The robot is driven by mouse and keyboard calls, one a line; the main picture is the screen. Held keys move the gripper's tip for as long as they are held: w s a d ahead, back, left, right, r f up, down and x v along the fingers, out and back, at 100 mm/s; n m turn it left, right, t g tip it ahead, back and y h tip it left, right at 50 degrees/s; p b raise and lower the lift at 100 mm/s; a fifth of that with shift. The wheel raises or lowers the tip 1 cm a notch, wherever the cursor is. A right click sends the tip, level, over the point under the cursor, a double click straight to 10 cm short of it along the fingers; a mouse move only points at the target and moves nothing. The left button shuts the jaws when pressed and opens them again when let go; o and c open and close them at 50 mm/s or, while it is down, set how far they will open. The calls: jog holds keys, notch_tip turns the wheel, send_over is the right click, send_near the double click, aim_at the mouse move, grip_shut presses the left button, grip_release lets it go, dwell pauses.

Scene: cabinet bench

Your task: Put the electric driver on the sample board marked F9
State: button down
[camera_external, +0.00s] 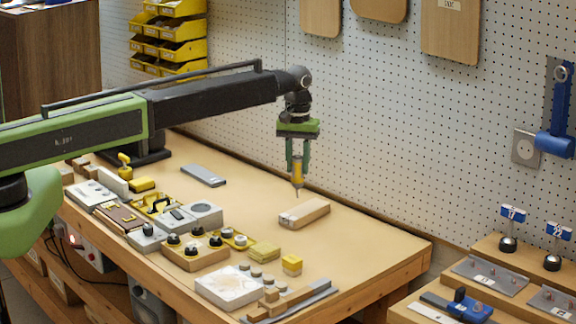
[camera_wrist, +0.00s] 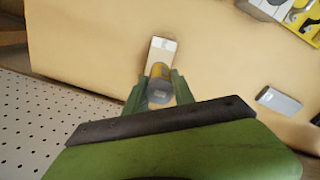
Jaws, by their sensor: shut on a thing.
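My gripper (camera_external: 298,163) is shut on the electric driver (camera_external: 298,172), a yellow tool with a grey tip pointing down. It hangs upright above the bench, over the far side of a light wooden block (camera_external: 304,213). In the wrist view the driver's grey end and yellow body (camera_wrist: 159,88) sit between my fingers (camera_wrist: 159,92), with the block (camera_wrist: 162,52) beyond. Grey sample boards with small white labels lie at the lower right, one nearer the middle (camera_external: 478,284) and one at the edge (camera_external: 545,306). I cannot read F9 on any board.
The bench top (camera_external: 365,238) is clear right of the block. A grey flat case (camera_external: 203,175) lies to the left. Knobs, yellow trays and a whitish slab (camera_external: 230,287) crowd the front. Signs 17 (camera_external: 512,214) and 22 (camera_external: 559,231) stand behind the right-hand boards, below the pegboard.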

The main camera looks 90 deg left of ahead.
aim_at(298, 177)
jog(key=shift+a+f, duration=0.15)
jog(key=shift+a, duration=0.1)
notch_tip(298, 177, down, 4)
jog(key=b, duration=0.4)
jog(key=shift+f, duration=0.2)
jog(key=shift+s+r, duration=0.1)
jog(key=shift+r, duration=0.2)
jog(key=shift+f, duration=0.25)
jog(key=c, duration=1.1)
grip_release()
jog(key=shift+r, duration=0.1)
jog(key=shift+o, duration=0.2)
notch_tip(298, 177, up, 12)
jog(key=p, duration=1.2)
jog(key=shift+r, duration=0.25)
